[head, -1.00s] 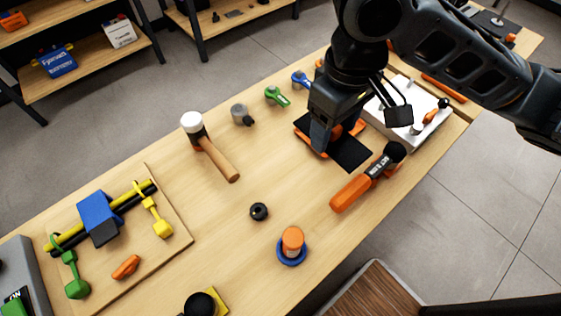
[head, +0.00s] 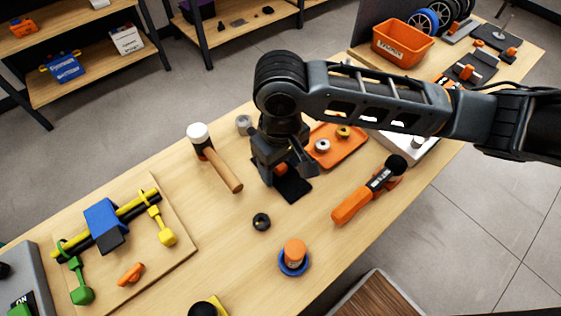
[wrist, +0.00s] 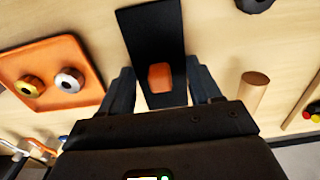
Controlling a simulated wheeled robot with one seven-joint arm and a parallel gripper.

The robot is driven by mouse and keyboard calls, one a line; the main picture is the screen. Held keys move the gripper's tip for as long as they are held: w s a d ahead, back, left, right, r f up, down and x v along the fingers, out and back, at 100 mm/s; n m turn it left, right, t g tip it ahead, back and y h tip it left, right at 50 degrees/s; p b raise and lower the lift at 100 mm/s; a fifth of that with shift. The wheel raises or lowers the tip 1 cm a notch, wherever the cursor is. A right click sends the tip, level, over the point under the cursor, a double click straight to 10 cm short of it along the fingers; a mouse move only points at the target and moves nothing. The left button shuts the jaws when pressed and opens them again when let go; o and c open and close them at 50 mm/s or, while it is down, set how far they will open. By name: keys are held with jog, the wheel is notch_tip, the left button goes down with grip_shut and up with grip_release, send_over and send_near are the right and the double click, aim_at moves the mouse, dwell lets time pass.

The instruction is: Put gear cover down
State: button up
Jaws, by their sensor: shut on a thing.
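The gear cover (head: 293,190) is a flat black plate with an orange knob, and it shows near the middle of the table in the head view. My gripper (head: 277,174) points down and is shut on its knob. In the wrist view the cover (wrist: 150,32) extends beyond my fingers, with the orange knob (wrist: 160,77) between them. The plate looks level and close to the tabletop; I cannot tell whether it touches. My gripper hides part of the plate in the head view. The orange gear tray (head: 349,148) beside it is uncovered and shows a silver and a brass-coloured round part.
A mallet (head: 222,168) lies left of my gripper. A small black ring (head: 261,221) is in front, and an orange-handled tool (head: 352,207) lies to the right. An orange piece in a blue ring (head: 293,263) stands nearer the front. Bare wood lies between these.

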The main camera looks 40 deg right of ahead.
aim_at(280, 166)
jog(key=shift+f, duration=0.15)
jog(key=o, duration=1.2)
notch_tip(280, 166, up, 12)
jog(key=shift+r+p, duration=0.2)
jog(key=shift+p, duration=0.25)
jog(key=shift+a, duration=0.1)
